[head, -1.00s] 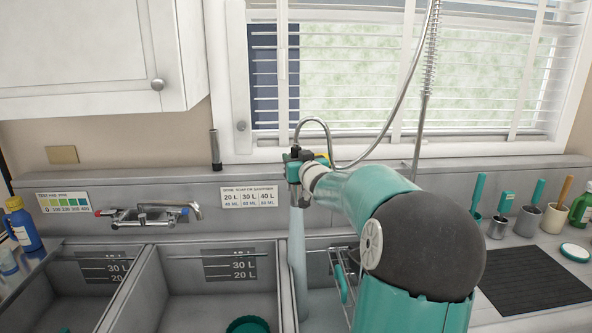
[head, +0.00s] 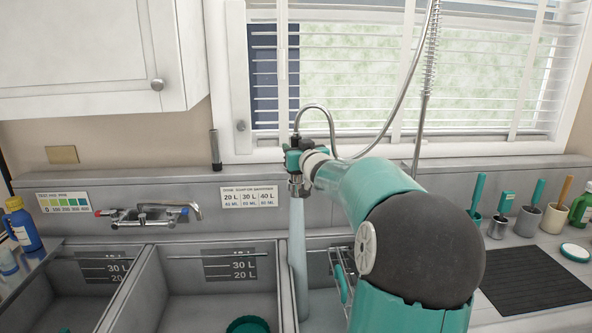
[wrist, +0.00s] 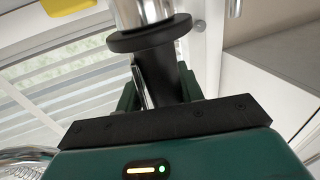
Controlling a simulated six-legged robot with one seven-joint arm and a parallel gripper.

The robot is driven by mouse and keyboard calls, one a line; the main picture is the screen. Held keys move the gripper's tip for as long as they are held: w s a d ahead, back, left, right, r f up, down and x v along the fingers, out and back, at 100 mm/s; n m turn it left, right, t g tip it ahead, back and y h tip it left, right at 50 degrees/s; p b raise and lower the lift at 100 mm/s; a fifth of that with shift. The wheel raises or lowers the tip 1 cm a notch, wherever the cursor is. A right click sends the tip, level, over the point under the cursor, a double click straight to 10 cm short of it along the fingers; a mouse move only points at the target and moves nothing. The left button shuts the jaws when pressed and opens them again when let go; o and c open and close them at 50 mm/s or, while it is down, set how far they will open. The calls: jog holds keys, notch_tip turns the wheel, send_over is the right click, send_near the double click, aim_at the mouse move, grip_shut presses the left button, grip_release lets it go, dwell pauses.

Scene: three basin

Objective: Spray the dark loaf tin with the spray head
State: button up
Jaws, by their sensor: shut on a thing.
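My gripper (head: 294,158) is shut on the spray head (head: 297,187) above the divider between the middle and right basins. In the wrist view, the spray head's black handle (wrist: 158,68) sits between my green fingers, below a chrome part and a black collar. A pale water stream (head: 298,250) runs from the spray head almost straight down. Where the stream lands is out of view. I cannot make out the dark loaf tin in either view.
A silver hose (head: 372,150) loops from the spray head to the upright spring pipe. A wall tap (head: 150,213) stands over the left basins. A green round item (head: 248,325) lies in the middle basin. Cups with brushes (head: 528,218) and a black mat (head: 535,278) are at right.

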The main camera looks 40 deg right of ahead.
notch_tip(320, 180, up, 6)
dwell(1.4)
dwell(0.3)
